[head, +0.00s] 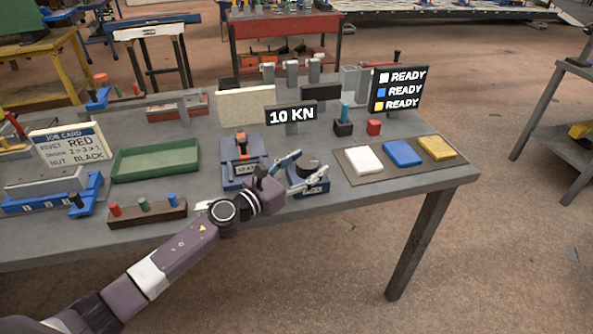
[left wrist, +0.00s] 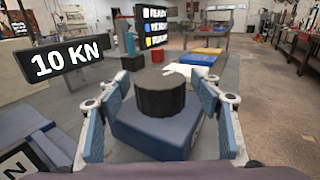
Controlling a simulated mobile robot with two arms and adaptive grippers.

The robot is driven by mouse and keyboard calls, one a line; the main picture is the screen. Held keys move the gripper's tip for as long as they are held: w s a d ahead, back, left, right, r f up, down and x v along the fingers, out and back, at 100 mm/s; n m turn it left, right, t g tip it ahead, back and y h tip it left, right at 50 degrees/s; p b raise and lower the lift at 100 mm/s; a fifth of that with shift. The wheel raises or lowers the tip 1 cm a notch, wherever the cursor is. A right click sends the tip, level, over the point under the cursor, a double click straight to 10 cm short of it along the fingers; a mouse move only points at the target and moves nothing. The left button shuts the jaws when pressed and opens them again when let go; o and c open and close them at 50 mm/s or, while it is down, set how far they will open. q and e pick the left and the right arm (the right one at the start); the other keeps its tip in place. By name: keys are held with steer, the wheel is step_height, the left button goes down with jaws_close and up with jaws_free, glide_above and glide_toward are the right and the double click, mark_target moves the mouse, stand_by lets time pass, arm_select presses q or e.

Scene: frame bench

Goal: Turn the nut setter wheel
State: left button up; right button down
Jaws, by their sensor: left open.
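The nut setter wheel is a dark round knob (head: 309,163) on a blue base (head: 318,190), right of the middle of the bench. It shows in the left wrist view as a black ribbed cylinder (left wrist: 160,96) on its blue base (left wrist: 152,137). My left gripper (head: 303,173) is open, with one finger on each side of the wheel. In the left wrist view small gaps seem to show between the pads and the wheel; contact is hard to tell. My right gripper is not in view.
On the right lies a mat with white (head: 363,160), blue (head: 402,153) and yellow (head: 437,148) pads. A green tray (head: 155,160) and pegged block (head: 147,213) are left.

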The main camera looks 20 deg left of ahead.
arm_select(q)
steer(key=v, duration=1.1)
steer(key=shift+s+a, duration=0.2)
steer(key=shift+s, duration=0.1)
